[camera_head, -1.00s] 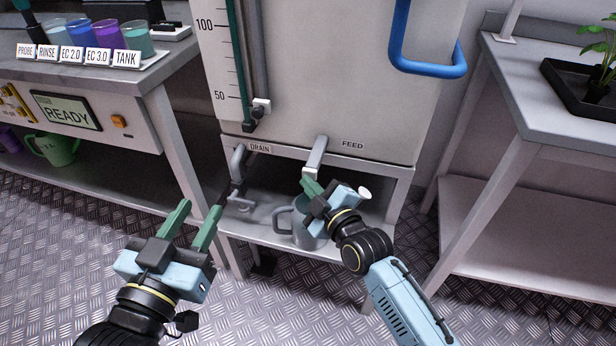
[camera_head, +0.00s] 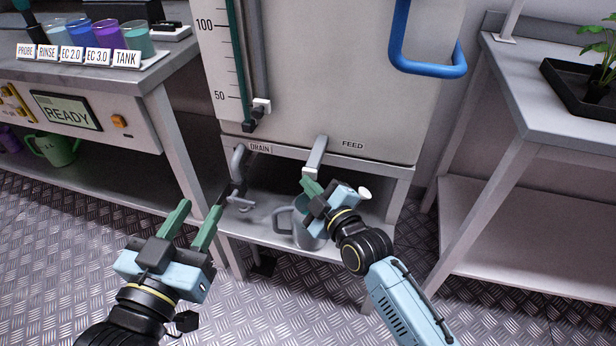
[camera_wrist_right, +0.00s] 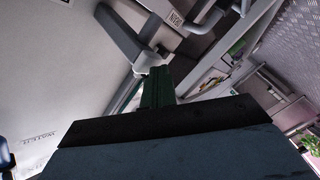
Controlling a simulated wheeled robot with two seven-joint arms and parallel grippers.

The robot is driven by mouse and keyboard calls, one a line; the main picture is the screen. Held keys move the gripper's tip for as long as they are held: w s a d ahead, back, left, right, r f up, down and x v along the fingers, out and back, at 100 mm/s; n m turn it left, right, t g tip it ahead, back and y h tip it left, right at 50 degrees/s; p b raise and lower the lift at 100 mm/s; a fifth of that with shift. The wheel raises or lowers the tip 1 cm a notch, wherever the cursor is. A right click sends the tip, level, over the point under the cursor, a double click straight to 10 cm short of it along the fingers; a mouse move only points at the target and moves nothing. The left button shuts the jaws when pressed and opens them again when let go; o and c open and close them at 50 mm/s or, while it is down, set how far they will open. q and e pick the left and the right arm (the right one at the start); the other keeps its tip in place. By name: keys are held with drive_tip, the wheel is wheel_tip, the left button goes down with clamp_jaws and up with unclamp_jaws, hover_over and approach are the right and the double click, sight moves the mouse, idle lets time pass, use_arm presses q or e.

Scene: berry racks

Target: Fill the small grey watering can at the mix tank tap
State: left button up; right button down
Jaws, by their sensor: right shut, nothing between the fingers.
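The small grey watering can (camera_head: 284,221) stands on the low shelf under the mix tank, below the tap marked FEED (camera_head: 317,158). Its handle faces left, and my right gripper and wrist hide part of it. A round white piece (camera_head: 365,193) shows just right of the gripper; I cannot tell if it belongs to the can. My right gripper (camera_head: 308,186) is shut and empty, its tips just below the FEED tap. In the right wrist view the green fingers (camera_wrist_right: 157,86) reach up to the tap (camera_wrist_right: 148,62); contact is unclear. My left gripper (camera_head: 196,222) is open and empty, left of the tank stand.
The mix tank (camera_head: 310,80) has a blue handle (camera_head: 430,68) at right. A DRAIN tap (camera_head: 239,170) sits left of FEED. A bench with labelled cups (camera_head: 105,35) is at left, and a bench with a plant tray (camera_head: 580,98) at right. The front floor is clear.

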idle(0.8)
drive_tip(key=shift+s+a+p, duration=0.3)
drive_tip(key=shift+s+p, duration=0.5)
drive_tip(key=shift+s, duration=0.1)
drive_tip(key=s+p, duration=0.1)
drive_tip(key=s+a+p, duration=0.1)
drive_tip(key=s, duration=0.1)
drive_tip(key=s+p, duration=0.1)
drive_tip(key=shift+s+a, duration=0.25)
drive_tip(key=shift+s, duration=0.15)
